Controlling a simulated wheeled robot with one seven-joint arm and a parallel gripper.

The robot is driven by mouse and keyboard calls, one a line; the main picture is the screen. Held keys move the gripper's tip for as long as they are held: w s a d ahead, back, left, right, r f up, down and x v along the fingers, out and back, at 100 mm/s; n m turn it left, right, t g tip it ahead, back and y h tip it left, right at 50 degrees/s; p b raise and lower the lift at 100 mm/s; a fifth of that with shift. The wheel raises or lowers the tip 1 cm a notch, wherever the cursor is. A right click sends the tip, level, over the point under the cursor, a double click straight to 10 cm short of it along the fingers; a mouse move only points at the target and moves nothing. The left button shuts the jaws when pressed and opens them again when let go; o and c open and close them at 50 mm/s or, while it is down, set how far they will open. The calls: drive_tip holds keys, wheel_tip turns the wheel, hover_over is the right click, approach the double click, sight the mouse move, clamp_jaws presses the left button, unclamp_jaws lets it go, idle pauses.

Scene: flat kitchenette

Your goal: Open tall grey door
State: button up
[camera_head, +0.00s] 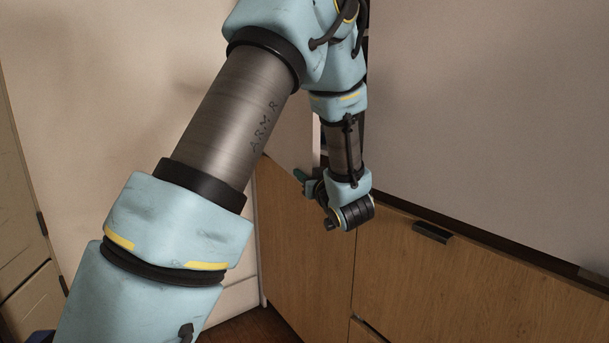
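A pale upright panel (289,135) stands behind my arm, above a wooden cabinet. It has a thin bright vertical edge with a dark strip beside it, though I cannot tell how far it stands open. A large grey panel (490,100) fills the right side. I cannot tell for certain which is the tall grey door, and no handle on either panel is visible. My gripper (307,184) is small in the picture, by the lower corner of the pale panel. My wrist partly hides it; I cannot tell whether it touches the panel or how its fingers stand.
Wooden cabinet fronts (470,285) run below the panels, with a dark handle (432,232) near the top edge. A plain pale surface (110,80) stands at left, beside a cabinet (22,215) with dark hinges. A little dark wooden floor (255,326) shows at the bottom.

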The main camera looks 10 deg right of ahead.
clamp_jaws()
idle(0.9)
